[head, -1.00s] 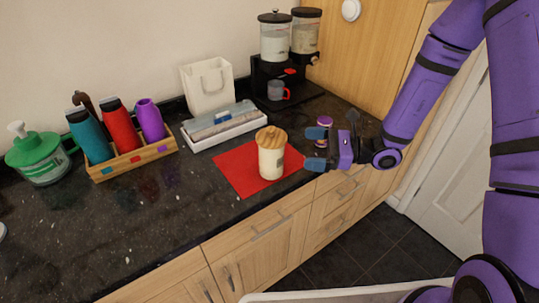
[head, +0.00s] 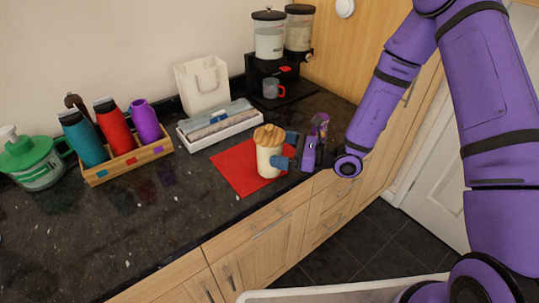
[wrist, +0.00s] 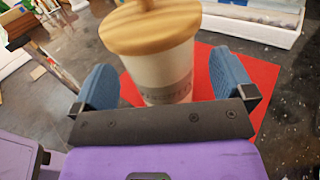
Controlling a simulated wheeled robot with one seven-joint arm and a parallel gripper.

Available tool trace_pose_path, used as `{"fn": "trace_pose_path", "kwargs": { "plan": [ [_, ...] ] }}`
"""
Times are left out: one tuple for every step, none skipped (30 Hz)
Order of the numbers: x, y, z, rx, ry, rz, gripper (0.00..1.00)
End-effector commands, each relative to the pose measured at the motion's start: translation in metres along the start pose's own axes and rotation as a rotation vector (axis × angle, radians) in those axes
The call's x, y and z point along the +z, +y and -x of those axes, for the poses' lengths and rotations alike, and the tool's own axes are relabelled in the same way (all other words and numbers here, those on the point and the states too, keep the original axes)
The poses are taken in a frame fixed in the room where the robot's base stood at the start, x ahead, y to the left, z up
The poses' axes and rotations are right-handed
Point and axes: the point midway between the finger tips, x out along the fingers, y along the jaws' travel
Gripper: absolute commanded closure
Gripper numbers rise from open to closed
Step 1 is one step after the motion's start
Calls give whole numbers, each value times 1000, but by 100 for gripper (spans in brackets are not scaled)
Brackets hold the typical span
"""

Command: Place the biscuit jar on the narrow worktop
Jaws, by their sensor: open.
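The biscuit jar (head: 268,158), cream with a wooden lid, stands upright on a red mat (head: 231,167) on the dark worktop (head: 150,222). My gripper (head: 284,150) is open at the jar's right side, with its blue fingertips reaching to the jar. In the wrist view the jar (wrist: 164,75) stands between the two open blue fingers (wrist: 165,82), with a gap visible on each side. The jar's lower part is hidden by the gripper's dark crossbar in the wrist view.
A white tray (head: 215,136) with folded cloths lies behind the jar. A dispenser (head: 268,70) stands at the back. The front left worktop is clear.

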Motion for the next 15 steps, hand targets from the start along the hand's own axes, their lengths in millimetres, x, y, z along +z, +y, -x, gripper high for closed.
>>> {"fn": "trace_pose_path", "kwargs": {
  "plan": [
    [-2, 2, -9, 3, -1, 0, 0],
    [-2, 2, -13, 3, -1, 0, 0],
    [-3, 3, -19, 3, -1, 1, 0],
    [-3, 2, -22, 3, 0, 1, 0],
    [-3, 2, -25, 1, 0, 0, 0],
    [-3, 2, -29, 1, 1, 0, 0],
    [-3, 2, -31, 1, 1, 0, 0],
    [-3, 2, -33, 2, 1, 0, 0],
    [-3, 2, -34, 1, 1, 0, 0],
    [-3, 2, -35, 1, 1, 0, 0],
    [-3, 2, -35, 1, 1, 0, 0],
    [-2, 2, -36, 0, 1, 0, 0],
    [-2, 2, -35, 0, 1, 0, 0],
    [-2, 2, -35, 0, 1, 0, 0],
    [-2, 2, -35, 0, 1, 0, 0]
  ]
}}
